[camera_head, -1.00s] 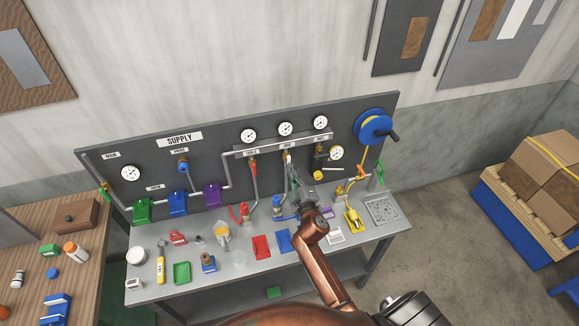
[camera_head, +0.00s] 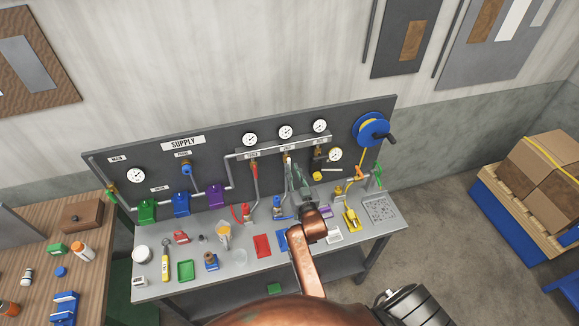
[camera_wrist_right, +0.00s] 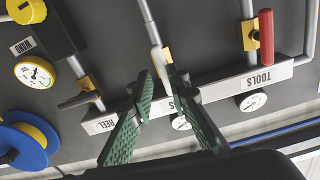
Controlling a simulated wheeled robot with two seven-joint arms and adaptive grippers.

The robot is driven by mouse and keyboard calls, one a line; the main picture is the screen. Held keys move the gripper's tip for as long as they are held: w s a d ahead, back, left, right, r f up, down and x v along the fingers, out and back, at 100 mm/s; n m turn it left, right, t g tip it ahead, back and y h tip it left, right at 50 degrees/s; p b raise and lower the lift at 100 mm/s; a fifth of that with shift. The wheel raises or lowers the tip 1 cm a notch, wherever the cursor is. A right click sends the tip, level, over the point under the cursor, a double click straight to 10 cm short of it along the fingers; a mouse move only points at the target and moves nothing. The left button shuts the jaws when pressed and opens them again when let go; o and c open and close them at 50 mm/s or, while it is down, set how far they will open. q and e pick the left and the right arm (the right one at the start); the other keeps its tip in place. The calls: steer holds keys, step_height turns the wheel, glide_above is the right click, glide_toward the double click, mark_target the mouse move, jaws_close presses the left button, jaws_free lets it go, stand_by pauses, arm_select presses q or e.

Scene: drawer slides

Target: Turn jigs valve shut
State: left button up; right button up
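The jigs valve (camera_head: 287,158) is the middle valve under the grey manifold (camera_head: 262,150) on the dark supply panel. In the right wrist view, which is upside down, its pale lever (camera_wrist_right: 159,60) lies roughly along its pipe. My right gripper (camera_head: 298,168) is just below and right of this valve. Its green fingers also show in the wrist view (camera_wrist_right: 158,88), spread apart with the lever's end close to the gap between them. Contact with the lever cannot be told. My left gripper is in neither view.
The tools valve with a red lever (camera_wrist_right: 266,38) and the reel valve (camera_wrist_right: 86,84) flank the jigs valve. Gauges sit above the manifold. Trays, fittings and a yellow tool (camera_head: 352,221) crowd the bench below. A blue hose reel (camera_head: 372,130) is at the right.

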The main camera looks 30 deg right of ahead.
steer(key=shift+w+a, duration=0.2)
steer(key=shift+a, duration=0.4)
jaws_close()
steer(key=shift+r, duration=0.1)
stand_by(0.5)
